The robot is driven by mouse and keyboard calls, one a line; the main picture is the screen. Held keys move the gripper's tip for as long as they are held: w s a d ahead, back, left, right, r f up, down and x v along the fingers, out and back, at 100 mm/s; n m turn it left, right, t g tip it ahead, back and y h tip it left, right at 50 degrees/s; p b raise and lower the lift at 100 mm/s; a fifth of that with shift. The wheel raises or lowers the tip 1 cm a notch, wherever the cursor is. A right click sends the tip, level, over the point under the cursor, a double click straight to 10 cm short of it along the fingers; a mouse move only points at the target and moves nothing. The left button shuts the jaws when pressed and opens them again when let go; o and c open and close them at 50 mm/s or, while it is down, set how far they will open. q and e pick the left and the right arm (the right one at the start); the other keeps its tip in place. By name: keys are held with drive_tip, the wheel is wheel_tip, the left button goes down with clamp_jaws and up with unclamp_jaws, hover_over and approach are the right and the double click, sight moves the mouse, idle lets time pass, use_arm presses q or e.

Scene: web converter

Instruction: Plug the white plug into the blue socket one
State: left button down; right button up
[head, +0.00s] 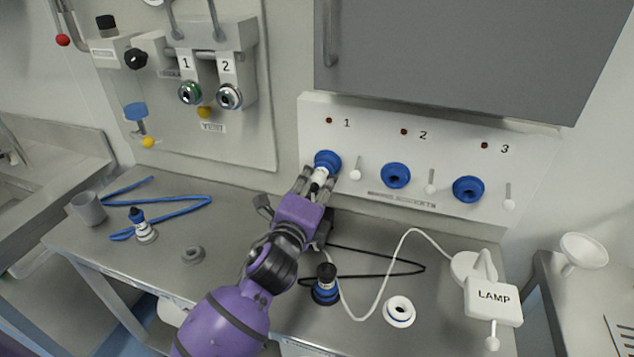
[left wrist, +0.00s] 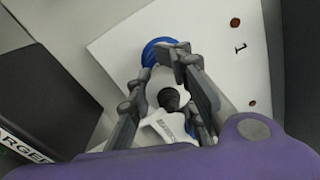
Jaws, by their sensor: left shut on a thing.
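The white plug (head: 319,177) is between the fingers of my left gripper (head: 317,180), in front of the panel. It also shows in the left wrist view (left wrist: 160,80), with a dark rear end and a lettered white part towards the camera. My left gripper is shut on it. Blue socket one (head: 327,160) is the leftmost of the three blue sockets, below the number 1; it also shows in the left wrist view (left wrist: 153,51). The plug's front end is lined up at the socket's face. The fingers partly hide the joint, so I cannot tell how deep it sits. My right gripper is not in view.
Sockets two (head: 396,175) and three (head: 468,189) are to the right. On the bench are a blue-and-black plug (head: 326,287), a white ring (head: 399,311), a lamp box (head: 494,300) with its cord, and a black cable (head: 385,258). A grey cabinet (head: 460,55) overhangs the panel.

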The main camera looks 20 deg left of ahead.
use_arm(q)
drive_tip(key=shift+w, duration=0.25)
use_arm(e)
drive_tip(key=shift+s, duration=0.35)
use_arm(q)
drive_tip(key=shift+w+r, duration=0.1)
drive_tip(key=shift+w, duration=0.1)
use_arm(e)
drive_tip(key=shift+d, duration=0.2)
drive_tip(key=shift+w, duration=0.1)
use_arm(q)
drive_tip(key=c, duration=1.4)
unclamp_jaws()
drive_tip(key=shift+w, duration=0.1)
drive_tip(key=s, duration=1.2)
drive_tip(key=shift+a+f, duration=0.2)
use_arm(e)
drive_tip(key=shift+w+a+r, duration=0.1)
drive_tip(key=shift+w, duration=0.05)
